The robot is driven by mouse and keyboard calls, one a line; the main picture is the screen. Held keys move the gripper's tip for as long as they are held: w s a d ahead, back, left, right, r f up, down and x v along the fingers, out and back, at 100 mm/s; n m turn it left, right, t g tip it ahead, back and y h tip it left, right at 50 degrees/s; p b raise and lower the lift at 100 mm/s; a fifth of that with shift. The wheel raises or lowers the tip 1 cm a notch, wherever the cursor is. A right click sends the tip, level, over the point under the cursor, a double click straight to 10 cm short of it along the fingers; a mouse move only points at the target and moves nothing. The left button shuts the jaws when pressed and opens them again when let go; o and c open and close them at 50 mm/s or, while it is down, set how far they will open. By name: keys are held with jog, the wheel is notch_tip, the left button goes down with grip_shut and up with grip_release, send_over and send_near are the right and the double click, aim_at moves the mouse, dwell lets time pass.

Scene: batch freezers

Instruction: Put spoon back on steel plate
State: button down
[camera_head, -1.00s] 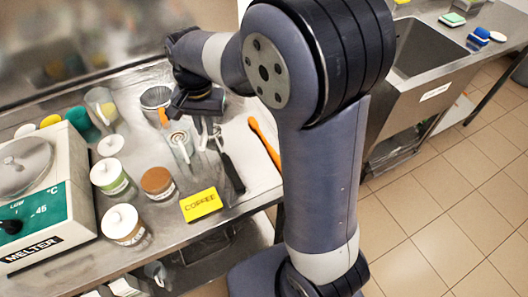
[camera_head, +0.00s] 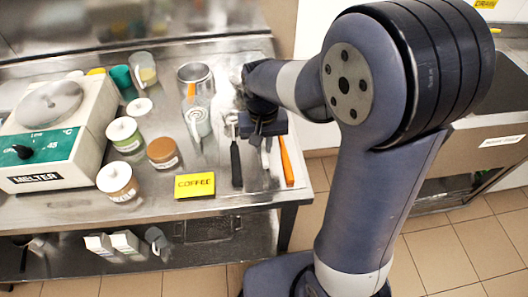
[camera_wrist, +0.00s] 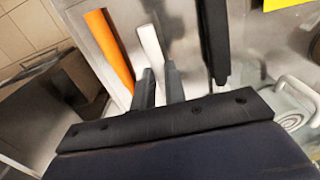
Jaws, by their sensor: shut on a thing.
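The spoon shows as a white handle (camera_wrist: 150,45) between my gripper's fingers (camera_wrist: 160,76) in the wrist view. My gripper (camera_head: 265,139) is shut on it, low over the steel surface at the right end of the counter in the head view. The white handle (camera_head: 266,156) shows just below the gripper there; its other end is hidden. The steel plate (camera_head: 258,181) appears as a pale flat area under the gripper, its edges hard to make out. The handle lies between a black-handled tool and an orange-handled tool. I cannot tell whether it touches the plate.
The orange-handled tool (camera_head: 286,162) lies to the right and the black-handled tool (camera_head: 236,163) to the left. A yellow coffee sign (camera_head: 195,185), a clear jug (camera_head: 196,118), a steel cup (camera_head: 195,76), jars (camera_head: 162,152) and the melter (camera_head: 50,140) stand further left.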

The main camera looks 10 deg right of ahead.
aim_at(263, 149)
jog(key=shift+f, duration=1.8)
jog(key=shift+f, duration=0.1)
jog(key=shift+f, duration=0.15)
jog(key=c, duration=1.5)
grip_release()
jog(key=shift+o, duration=0.2)
notch_tip(263, 149, up, 12)
jog(key=shift+r, duration=0.25)
jog(key=shift+a, duration=0.1)
